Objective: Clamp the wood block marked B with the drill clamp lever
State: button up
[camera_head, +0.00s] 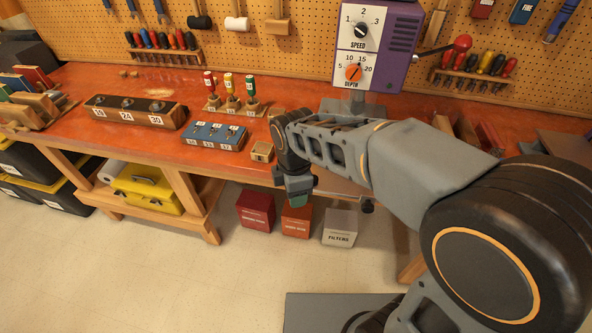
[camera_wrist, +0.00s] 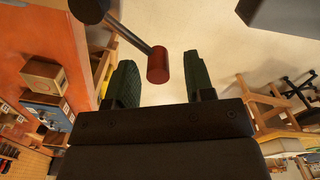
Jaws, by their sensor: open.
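My gripper (camera_head: 298,196) hangs just off the front edge of the bench, left of the purple drill press (camera_head: 378,45). It is open, with its two green fingers apart in the wrist view (camera_wrist: 160,80). A lever (camera_head: 343,198) with a grey rod and a dark knob runs left toward my gripper. In the wrist view its red end (camera_wrist: 157,65) lies between the fingertips, apart from both. A small wood block (camera_head: 262,151) stands on the bench left of my arm; it also shows in the wrist view (camera_wrist: 42,76). No letter is readable on it. My arm hides the drill's lower part.
A blue switch box (camera_head: 215,136), a dark box with labels (camera_head: 135,112) and a screwdriver stand (camera_head: 236,107) are on the orange bench. Red (camera_head: 256,211), orange (camera_head: 296,221) and grey boxes (camera_head: 340,228) stand on the floor below.

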notch_tip(320, 180, up, 13)
jog(key=shift+f, duration=0.2)
dwell(0.6)
notch_tip(320, 180, down, 3)
jog(key=m, duration=0.5)
jog(key=shift+w+m+t, duration=0.15)
jog(key=shift+m+t, duration=0.15)
jog(key=s+d+f+m+t, duration=0.1)
jog(key=s+d+f+m, duration=0.2)
jog(key=d+m, duration=0.4)
jog(key=s+d+f+m+t, duration=0.2)
jog(key=d+f+m, duration=0.1)
jog(key=d+m, duration=0.5)
jog(key=d, duration=0.2)
jog(key=shift+s+d+f+m, duration=0.15)
jog(key=shift+s+d+m, duration=0.15)
jog(key=shift+s+d, duration=0.1)
jog(key=shift+a, duration=0.1)
